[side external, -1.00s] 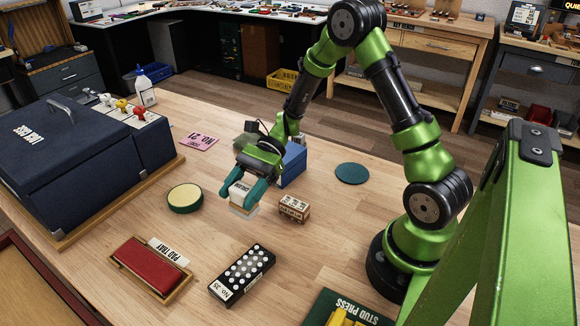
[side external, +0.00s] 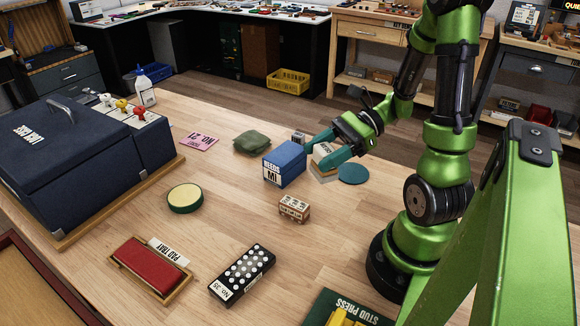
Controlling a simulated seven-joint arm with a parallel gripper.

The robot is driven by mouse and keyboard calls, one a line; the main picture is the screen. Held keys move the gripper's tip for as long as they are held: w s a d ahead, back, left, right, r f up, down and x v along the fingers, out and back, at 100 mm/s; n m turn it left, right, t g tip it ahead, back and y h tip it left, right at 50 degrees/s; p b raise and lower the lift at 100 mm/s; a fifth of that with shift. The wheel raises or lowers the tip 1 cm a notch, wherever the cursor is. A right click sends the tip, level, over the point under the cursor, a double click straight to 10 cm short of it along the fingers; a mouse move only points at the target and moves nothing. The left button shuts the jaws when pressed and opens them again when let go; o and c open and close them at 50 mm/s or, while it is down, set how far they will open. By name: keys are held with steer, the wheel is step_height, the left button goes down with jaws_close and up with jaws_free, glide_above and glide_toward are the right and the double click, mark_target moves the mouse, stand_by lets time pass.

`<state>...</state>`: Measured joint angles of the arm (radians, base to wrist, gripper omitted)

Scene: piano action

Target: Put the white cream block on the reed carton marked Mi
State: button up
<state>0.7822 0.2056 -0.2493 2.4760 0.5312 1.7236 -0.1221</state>
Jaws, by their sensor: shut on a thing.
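My gripper (side external: 328,158) is shut on a white cream block (side external: 323,163) with dark lettering on its top. It holds the block just right of the blue carton. The blue reed carton (side external: 287,165) stands on the table, with a white label reading "REEDS MI" on its front. The carton's top is bare. I cannot tell whether the block touches the table or the carton's side.
A small lettered wooden block (side external: 294,208) stands in front of the carton. A green cloth bag (side external: 252,142) and a small grey box (side external: 298,138) sit behind it. A teal disc (side external: 353,173) lies to the right.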

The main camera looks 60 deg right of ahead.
steer(key=shift+s+d+r+m+t+h, duration=0.2)
steer(key=shift+d+r+m+t+h, duration=0.1)
steer(key=shift+d+r+m+t, duration=0.15)
steer(key=shift+s+d+r+m+t+h, duration=0.15)
steer(key=shift+d+r+m+t+h, duration=0.15)
steer(key=shift+d+r+m+t, duration=0.15)
steer(key=shift+w, duration=0.3)
glide_above(283, 153)
steer(key=f, duration=0.1)
steer(key=shift+f, duration=1.95)
steer(key=shift+f, duration=0.1)
steer(key=o, duration=1.1)
